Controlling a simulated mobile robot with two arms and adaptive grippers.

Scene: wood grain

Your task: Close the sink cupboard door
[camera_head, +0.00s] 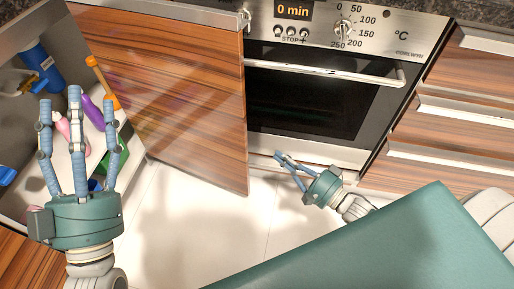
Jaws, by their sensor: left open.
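The sink cupboard door (185,90) is a glossy striped wood panel in the head view. It stands open, swung out to the right of the cupboard (20,195), whose inside shows at the left. Its right edge is beside the oven front, with a small metal handle (245,19) at the top. My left gripper (76,108) is open, fingers pointing up the picture, in front of the cupboard opening and left of the door. It appears apart from the door. My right gripper (285,165) is near the oven's bottom, right of the door's lower corner; its finger spread is unclear.
Inside the cupboard are a blue bottle (40,66), a purple bottle (94,112), an orange-handled item (101,80) and a green item (115,158). An oven (315,100) with a bar handle and wooden drawers (450,120) stand right. White floor (180,220) is clear.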

